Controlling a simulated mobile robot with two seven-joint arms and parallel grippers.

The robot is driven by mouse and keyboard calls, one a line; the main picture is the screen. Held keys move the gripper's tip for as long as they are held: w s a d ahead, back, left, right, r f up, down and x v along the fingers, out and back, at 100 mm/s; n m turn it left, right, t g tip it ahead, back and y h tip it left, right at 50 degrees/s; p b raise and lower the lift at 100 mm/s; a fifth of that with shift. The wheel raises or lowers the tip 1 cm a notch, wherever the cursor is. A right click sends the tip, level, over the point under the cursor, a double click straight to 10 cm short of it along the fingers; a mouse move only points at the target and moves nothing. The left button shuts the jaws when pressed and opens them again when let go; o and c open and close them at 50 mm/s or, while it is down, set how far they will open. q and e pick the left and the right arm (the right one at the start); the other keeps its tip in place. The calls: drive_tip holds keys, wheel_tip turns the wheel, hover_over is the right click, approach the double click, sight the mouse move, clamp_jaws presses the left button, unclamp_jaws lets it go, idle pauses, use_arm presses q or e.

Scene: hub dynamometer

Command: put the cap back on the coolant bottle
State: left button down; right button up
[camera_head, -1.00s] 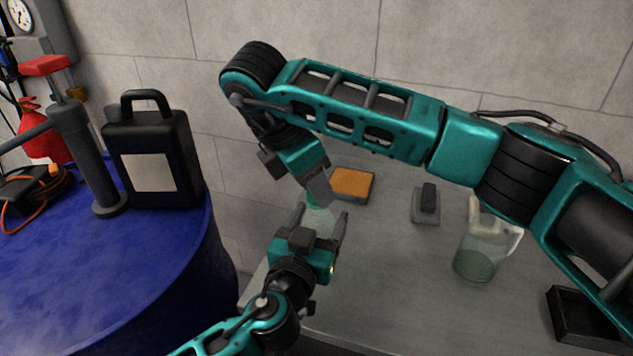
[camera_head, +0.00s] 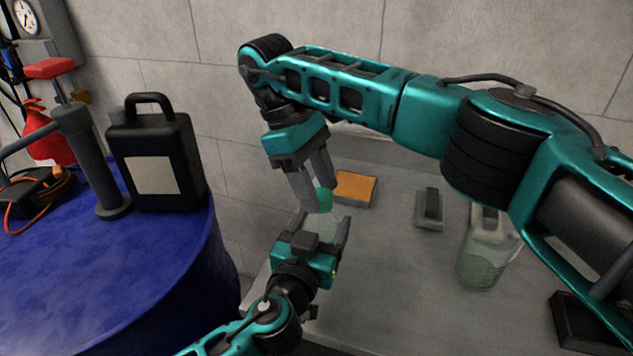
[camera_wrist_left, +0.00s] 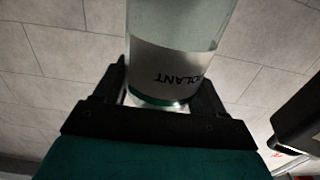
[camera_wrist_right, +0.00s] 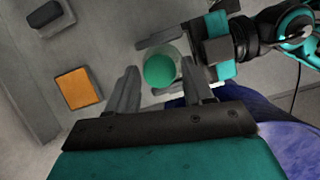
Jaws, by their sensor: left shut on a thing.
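The coolant bottle (camera_head: 321,227) is clear, with a white label that shows in the left wrist view (camera_wrist_left: 170,65). My left gripper (camera_head: 320,240) is shut on it and holds it about upright. The green cap (camera_head: 324,199) is at the top of the bottle; the right wrist view shows the cap (camera_wrist_right: 159,70) over the bottle's round outline. I cannot tell whether it is fully seated. My right gripper (camera_wrist_right: 159,72) is open, with one finger on each side of the cap and a gap to both. In the head view the right gripper (camera_head: 315,190) is just above the bottle.
An orange-topped block (camera_head: 355,188), a grey block with a dark handle (camera_head: 430,208) and a clear jug (camera_head: 482,260) stand on the grey table. A dark tray (camera_head: 575,325) is at the right. A black canister (camera_head: 155,150) stands on the blue drum (camera_head: 90,270).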

drive_tip(key=shift+o, duration=0.8)
drive_tip(key=shift+r, duration=2.25)
drive_tip(key=shift+c, duration=0.3)
